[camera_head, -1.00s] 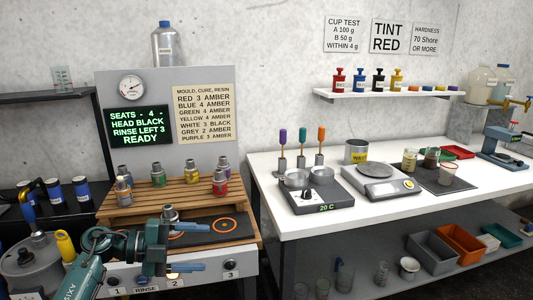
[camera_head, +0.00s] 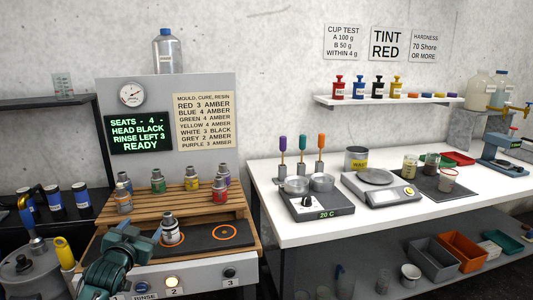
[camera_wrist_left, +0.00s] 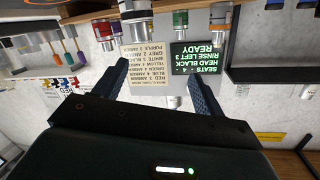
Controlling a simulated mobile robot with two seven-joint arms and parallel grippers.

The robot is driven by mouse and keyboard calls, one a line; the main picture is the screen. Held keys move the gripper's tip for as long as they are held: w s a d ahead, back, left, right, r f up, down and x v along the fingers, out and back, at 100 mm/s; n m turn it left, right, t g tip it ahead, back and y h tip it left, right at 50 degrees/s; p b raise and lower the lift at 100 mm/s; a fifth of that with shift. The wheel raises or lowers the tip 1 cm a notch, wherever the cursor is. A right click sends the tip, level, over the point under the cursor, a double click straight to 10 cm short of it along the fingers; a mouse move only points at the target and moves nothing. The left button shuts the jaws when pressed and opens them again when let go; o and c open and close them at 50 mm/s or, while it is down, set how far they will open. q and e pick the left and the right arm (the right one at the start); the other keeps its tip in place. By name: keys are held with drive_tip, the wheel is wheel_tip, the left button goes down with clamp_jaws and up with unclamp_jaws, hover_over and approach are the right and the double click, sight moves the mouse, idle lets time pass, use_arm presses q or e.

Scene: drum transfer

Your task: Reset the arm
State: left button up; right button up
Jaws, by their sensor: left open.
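My left gripper (camera_head: 148,243) is low at the left front of the bench in the head view, its fingers mostly hidden there. In the left wrist view its two blue fingers (camera_wrist_left: 158,72) are spread with nothing between them. The right orange ring (camera_head: 228,232) is bare. My right gripper is not in view.
Several coloured canisters (camera_head: 158,182) stand on the wooden slatted rack (camera_head: 180,202) behind the mat. A yellow-handled tool (camera_head: 64,252) and a grey pot (camera_head: 30,270) are left of my arm. The white table (camera_head: 300,225) on the right holds a scale and hotplate.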

use_arm(q)
drive_tip(key=s+d+f+m+g+h, duration=0.1)
drive_tip(key=s+d+f+g+h, duration=0.1)
drive_tip(key=s+d+f, duration=0.55)
drive_tip(key=s+d+f+g+h, duration=0.1)
drive_tip(key=s+d+f, duration=0.3)
drive_tip(key=s+f, duration=0.6)
drive_tip(key=s+d+f+g, duration=0.1)
drive_tip(key=s+d, duration=0.2)
drive_tip(key=s, duration=0.6)
drive_tip(key=s+d+f+n+g+h, duration=0.1)
drive_tip(key=s+d, duration=0.3)
drive_tip(key=s, duration=0.6)
drive_tip(key=shift+s+f+g+h, duration=0.3)
drive_tip(key=shift+f+g, duration=0.1)
drive_tip(key=shift+f, duration=0.35)
drive_tip(key=shift+d, duration=0.1)
drive_tip(key=shift+c, duration=0.2)
